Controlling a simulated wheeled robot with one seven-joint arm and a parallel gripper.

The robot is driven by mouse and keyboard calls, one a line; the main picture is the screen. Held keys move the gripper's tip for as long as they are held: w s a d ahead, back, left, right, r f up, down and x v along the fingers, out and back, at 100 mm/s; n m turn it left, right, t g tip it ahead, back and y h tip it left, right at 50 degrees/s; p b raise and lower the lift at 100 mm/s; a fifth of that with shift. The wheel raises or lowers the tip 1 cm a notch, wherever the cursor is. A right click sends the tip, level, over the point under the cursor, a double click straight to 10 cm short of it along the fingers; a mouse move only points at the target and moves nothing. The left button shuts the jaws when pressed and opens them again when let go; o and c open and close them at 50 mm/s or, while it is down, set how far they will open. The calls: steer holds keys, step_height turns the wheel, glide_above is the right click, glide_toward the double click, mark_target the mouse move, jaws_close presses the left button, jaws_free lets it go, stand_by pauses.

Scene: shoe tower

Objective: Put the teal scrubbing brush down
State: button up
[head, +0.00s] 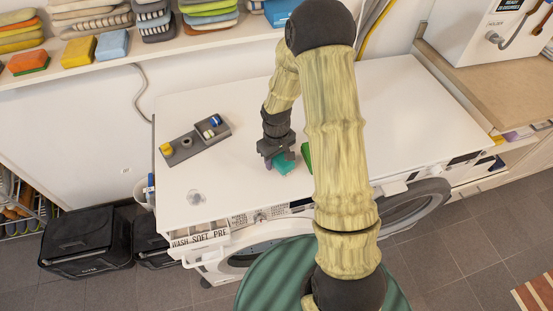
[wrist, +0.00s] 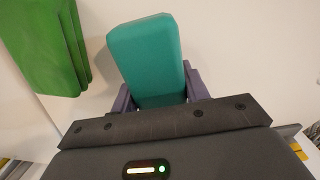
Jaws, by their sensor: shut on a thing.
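The teal scrubbing brush (head: 282,164) is between the fingers of my gripper (head: 281,158), over the front part of the white machine top. In the wrist view the teal brush (wrist: 148,58) shows as a rounded block pointing away from my gripper (wrist: 160,95), with a finger on each side of it. My gripper is shut on it. The brush is at or just above the white surface; I cannot tell whether it touches. Its underside is hidden.
A green object (wrist: 42,45) lies beside the brush, partly hidden by my arm in the head view. A grey tray (head: 180,154) with small items and a clear small object (head: 196,197) are to the left on the white top (head: 240,95). Free surface lies between.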

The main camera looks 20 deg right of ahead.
steer(key=shift+f, duration=0.4)
steer(key=shift+f, duration=0.3)
steer(key=o, duration=1)
steer(key=shift+o, duration=0.2)
steer(key=shift+s, duration=0.1)
steer(key=shift+a, duration=0.1)
